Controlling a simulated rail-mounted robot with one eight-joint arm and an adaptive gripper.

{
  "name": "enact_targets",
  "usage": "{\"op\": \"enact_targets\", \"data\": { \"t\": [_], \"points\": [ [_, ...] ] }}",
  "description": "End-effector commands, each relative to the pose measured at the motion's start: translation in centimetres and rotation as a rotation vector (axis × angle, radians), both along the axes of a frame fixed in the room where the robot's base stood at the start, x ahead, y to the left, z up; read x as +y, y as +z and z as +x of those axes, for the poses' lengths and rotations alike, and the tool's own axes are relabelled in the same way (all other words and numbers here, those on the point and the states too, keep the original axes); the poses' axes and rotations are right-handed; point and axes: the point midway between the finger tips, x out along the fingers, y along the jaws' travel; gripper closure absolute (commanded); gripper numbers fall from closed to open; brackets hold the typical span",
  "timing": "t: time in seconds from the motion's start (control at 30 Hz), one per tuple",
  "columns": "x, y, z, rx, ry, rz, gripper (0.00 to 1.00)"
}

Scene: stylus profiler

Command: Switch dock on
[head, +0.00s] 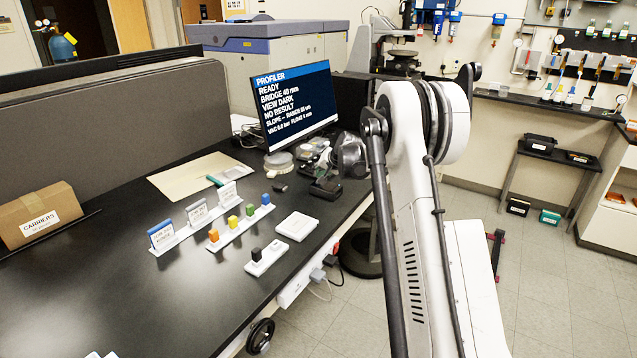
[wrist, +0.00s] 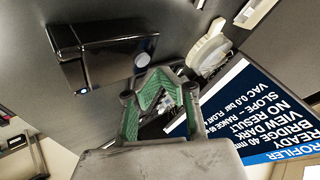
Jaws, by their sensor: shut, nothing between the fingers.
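A glossy black box (wrist: 105,45) with a pale round spot (wrist: 143,60) on its face is at the upper left of the wrist view. It may be the dock, but I see no label on it. A small dark box (head: 325,188) is on the bench below my wrist in the head view; I cannot tell if it is the same one. My gripper (wrist: 156,82), with green-lined fingers, is shut and empty beside the black box in the wrist view.
The monitor (head: 293,103) reads PROFILER, READY, VIEW DARK, NO RESULT; it also shows in the wrist view (wrist: 240,115). A round pale object (wrist: 208,48) is near my fingers. Colored blocks (head: 240,224), a white tray (head: 297,226) and signs stand left on the bench.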

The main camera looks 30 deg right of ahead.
Motion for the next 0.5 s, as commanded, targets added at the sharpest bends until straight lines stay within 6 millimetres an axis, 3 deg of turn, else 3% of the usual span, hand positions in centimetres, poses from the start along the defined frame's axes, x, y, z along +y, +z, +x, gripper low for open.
{"op": "enact_targets", "data": {
  "t": [0.27,0.5],
  "points": [
    [0.0,0.2,0.0,0.0,0.0,0.0,1.0],
    [0.0,2.0,0.0,0.0,0.0,0.0,1.0]
  ]
}}
